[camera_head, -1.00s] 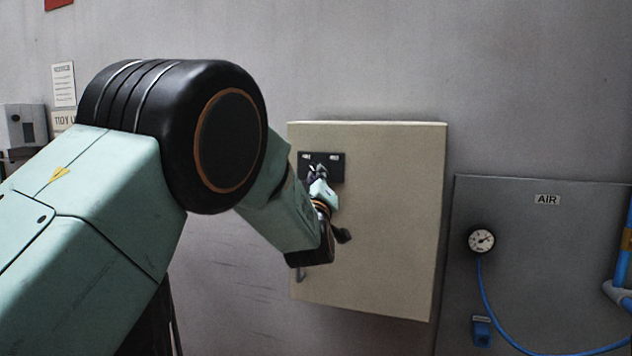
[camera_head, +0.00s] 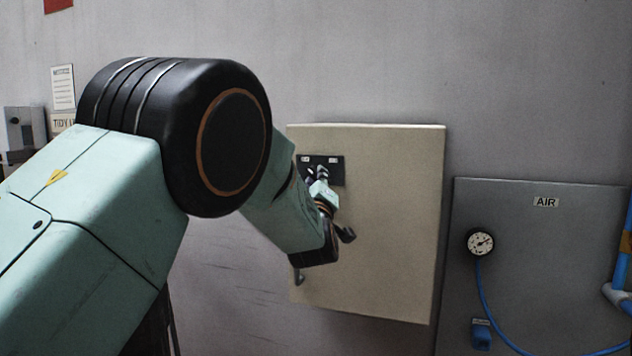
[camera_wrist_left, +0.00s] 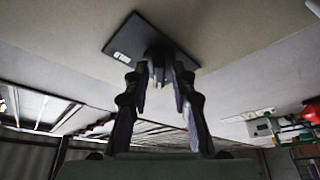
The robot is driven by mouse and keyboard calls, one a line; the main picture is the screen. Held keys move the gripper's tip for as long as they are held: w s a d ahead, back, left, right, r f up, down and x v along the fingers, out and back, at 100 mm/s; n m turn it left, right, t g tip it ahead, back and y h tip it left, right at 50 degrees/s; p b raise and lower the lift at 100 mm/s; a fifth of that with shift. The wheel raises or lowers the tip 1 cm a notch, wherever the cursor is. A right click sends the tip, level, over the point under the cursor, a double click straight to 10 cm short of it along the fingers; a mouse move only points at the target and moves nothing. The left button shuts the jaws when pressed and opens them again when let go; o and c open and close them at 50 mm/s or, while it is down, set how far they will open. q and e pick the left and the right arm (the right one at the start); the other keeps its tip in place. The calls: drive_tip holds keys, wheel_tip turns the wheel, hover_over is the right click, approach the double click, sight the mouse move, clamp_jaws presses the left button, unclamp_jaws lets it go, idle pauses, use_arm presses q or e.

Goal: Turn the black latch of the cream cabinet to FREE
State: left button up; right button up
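The cream cabinet (camera_head: 395,225) hangs on the grey wall in the head view. Its dark latch plate (camera_head: 335,163) sits at the upper left of the door, with small white labels at its top left and right. My left gripper (camera_head: 319,174) reaches the plate from below and hides most of the latch. In the left wrist view the black latch (camera_wrist_left: 157,53) stands out from the plate, between the tips of my left gripper (camera_wrist_left: 158,76). I cannot tell whether the fingers press on it. The latch's setting is not readable. My right gripper is not in view.
A grey AIR panel (camera_head: 525,260) with a round gauge (camera_head: 480,242) and a blue hose stands right of the cabinet. A small dark hook (camera_head: 299,277) shows at the cabinet's lower left. The wall above the cabinet is clear.

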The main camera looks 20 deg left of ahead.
use_arm(q)
drive_tip(key=shift+o, duration=0.6)
